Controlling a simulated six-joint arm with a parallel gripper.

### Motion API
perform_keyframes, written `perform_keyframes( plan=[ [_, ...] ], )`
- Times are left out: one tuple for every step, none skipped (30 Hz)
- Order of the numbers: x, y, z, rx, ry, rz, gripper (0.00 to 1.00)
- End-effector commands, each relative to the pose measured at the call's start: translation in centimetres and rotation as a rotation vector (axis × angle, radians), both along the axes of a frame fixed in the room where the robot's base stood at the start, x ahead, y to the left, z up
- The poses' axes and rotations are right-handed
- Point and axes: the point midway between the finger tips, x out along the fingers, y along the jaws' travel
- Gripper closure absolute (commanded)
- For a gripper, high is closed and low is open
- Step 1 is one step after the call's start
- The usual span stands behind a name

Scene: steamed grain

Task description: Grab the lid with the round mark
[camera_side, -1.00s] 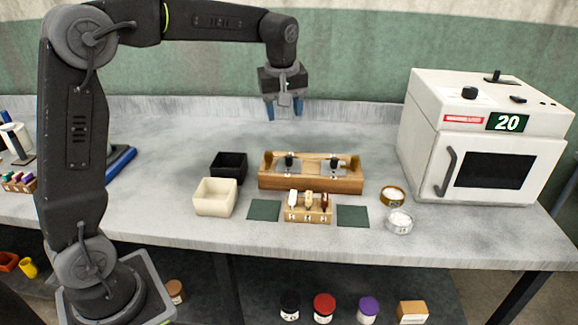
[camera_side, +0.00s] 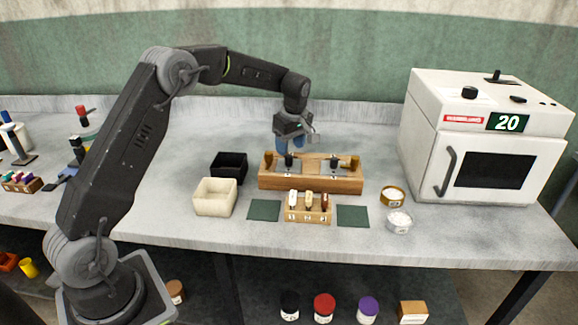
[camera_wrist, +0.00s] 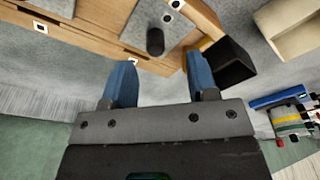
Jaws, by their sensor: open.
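A long wooden box (camera_side: 310,183) stands in the middle of the bench and carries two grey lids with dark upright knobs. The left lid's knob (camera_side: 289,160) is just below my gripper; the right lid's knob (camera_side: 334,162) stands further right. My gripper (camera_side: 290,147) is open and empty, above the back left of the box. In the wrist view, the open fingers (camera_wrist: 160,77) point towards a grey lid (camera_wrist: 148,20) with a black knob (camera_wrist: 155,42), apart from it. Small white marks with dark centres show near that lid's edge; their shape is too small to tell.
A black bin (camera_side: 229,163) and a cream bin (camera_side: 215,197) stand left of the box. A small rack (camera_side: 308,215) sits in front between two green mats. Two round containers and a white oven (camera_side: 485,140) stand right.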

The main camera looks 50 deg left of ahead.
Motion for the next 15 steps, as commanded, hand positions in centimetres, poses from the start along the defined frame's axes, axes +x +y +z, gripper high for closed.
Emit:
perform_keyframes(
  plan=[
    [0.0,0.0,-0.3,0.000,0.001,0.000,0.47],
    [0.0,0.1,-0.4,0.000,0.001,0.000,0.47],
    [0.0,0.1,-0.5,0.000,0.001,0.000,0.47],
    [0.0,0.2,-0.7,0.000,0.001,0.000,0.47],
    [0.1,0.2,-0.9,0.000,0.001,0.000,0.47],
    [0.2,0.3,-1.2,0.000,0.001,0.000,0.47],
    [0.2,0.4,-1.5,0.000,0.001,0.000,0.47],
    [0.3,0.5,-1.9,0.000,0.002,0.000,0.47],
    [0.4,0.7,-2.5,-0.001,0.003,0.000,0.47],
    [0.5,0.8,-2.9,-0.001,0.003,0.000,0.47],
    [0.6,0.9,-3.4,0.000,0.002,-0.001,0.47],
    [0.6,1.0,-4.0,-0.001,0.004,0.000,0.47],
    [0.6,1.1,-4.4,0.000,0.003,-0.001,0.47],
    [0.6,1.1,-4.8,0.000,0.002,-0.001,0.47],
    [0.6,1.2,-5.1,0.000,0.001,-0.001,0.47]
  ],
)
